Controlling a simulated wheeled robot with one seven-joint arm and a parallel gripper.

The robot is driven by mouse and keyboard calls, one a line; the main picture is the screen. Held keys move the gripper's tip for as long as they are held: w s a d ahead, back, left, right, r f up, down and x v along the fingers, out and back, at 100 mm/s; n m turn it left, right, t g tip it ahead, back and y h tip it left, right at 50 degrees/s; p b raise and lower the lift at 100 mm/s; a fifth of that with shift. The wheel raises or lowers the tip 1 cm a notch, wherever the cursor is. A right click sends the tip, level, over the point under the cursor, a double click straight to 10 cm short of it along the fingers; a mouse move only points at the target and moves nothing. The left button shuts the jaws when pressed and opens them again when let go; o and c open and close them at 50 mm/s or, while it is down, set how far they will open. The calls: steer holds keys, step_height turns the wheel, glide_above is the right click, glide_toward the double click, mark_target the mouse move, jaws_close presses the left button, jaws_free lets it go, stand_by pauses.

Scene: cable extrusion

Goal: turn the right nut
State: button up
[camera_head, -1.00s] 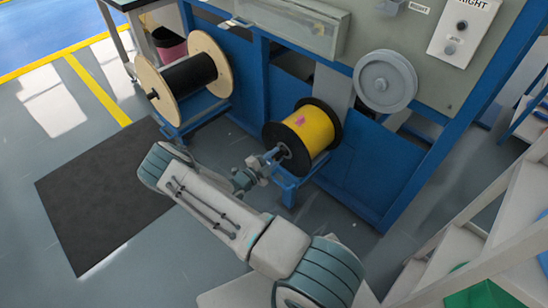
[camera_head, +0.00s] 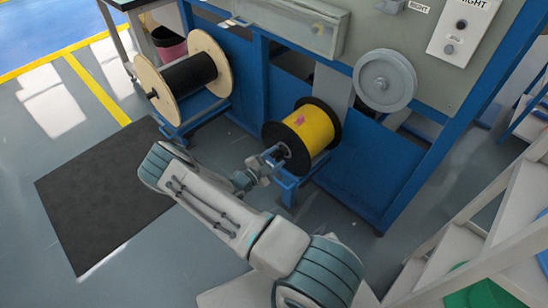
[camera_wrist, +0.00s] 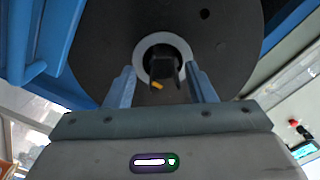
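The right nut (camera_wrist: 160,66) is a dark piece at the centre of the black spool flange (camera_wrist: 225,50), inside a pale ring, in the wrist view. A small yellow-orange mark shows at its lower edge. My gripper (camera_wrist: 163,88) has one finger on each side of the nut, with a visible gap on both sides, so it looks open. In the head view my gripper (camera_head: 272,160) is at the near end of the yellow spool (camera_head: 312,128); the nut itself is hard to make out there.
A wooden-flanged spool with black cable (camera_head: 190,75) hangs at the left of the blue machine frame (camera_head: 370,175). A grey wheel (camera_head: 385,80) and a control panel (camera_head: 462,35) are above right. White steps (camera_head: 480,235) stand at the right. A dark mat (camera_head: 95,190) lies on the floor.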

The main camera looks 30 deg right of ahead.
steer(key=shift+w+r, duration=0.1)
steer(key=shift+a, duration=0.55)
steer(key=v, duration=1.2)
steer(key=shift+s+a+p, duration=0.3)
steer(key=shift+s+p, duration=0.05)
steer(key=shift+p, duration=0.1)
